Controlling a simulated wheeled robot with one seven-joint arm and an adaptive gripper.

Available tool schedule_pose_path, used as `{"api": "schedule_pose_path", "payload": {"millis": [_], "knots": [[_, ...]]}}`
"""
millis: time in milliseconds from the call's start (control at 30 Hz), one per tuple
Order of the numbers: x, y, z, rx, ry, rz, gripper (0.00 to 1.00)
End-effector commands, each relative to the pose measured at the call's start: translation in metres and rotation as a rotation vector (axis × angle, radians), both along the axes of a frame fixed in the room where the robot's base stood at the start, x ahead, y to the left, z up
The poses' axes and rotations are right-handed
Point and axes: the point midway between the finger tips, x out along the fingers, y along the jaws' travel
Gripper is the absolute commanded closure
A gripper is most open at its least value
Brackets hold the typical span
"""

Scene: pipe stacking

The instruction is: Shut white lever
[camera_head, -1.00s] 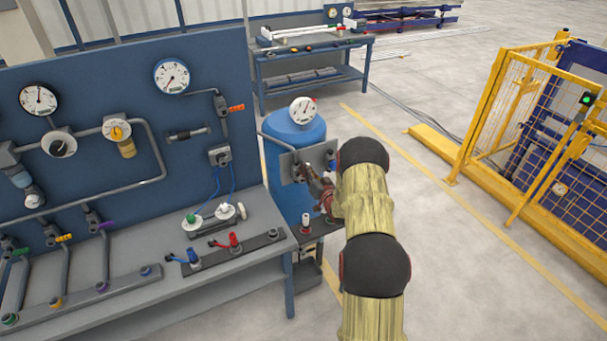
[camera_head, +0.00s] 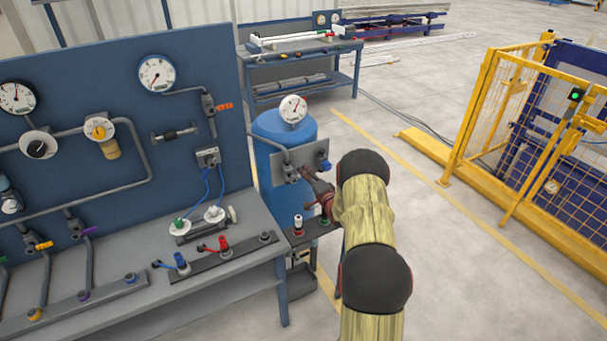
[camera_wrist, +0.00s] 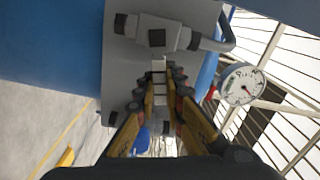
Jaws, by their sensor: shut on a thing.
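My gripper (camera_head: 312,180) is at the grey plate (camera_head: 290,165) on the front of the blue tank (camera_head: 283,130). In the wrist view, my gripper's fingers (camera_wrist: 159,82) close around a narrow white lever (camera_wrist: 158,66). The lever extends from a grey valve body (camera_wrist: 155,34) on the plate. My fingers cover its lower part. In the head view, my gripper and arm hide the lever.
A gauge (camera_head: 293,108) tops the tank. A small shelf (camera_head: 312,233) below holds a white-capped fitting (camera_head: 298,224). A workbench (camera_head: 200,285) with valves and a pipe panel stands left. A yellow fence (camera_head: 490,120) stands right, with clear floor between.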

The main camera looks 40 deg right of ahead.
Motion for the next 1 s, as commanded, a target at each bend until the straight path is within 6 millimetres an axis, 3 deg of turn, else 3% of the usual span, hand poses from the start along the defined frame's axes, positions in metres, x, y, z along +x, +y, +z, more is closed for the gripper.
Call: {"api": "schedule_pose_path", "payload": {"millis": [400, 1000], "knots": [[-0.001, -0.003, -0.013, 0.224, -0.053, -0.003, 1.0], [-0.001, -0.003, -0.016, 0.272, -0.065, -0.003, 1.0]]}}
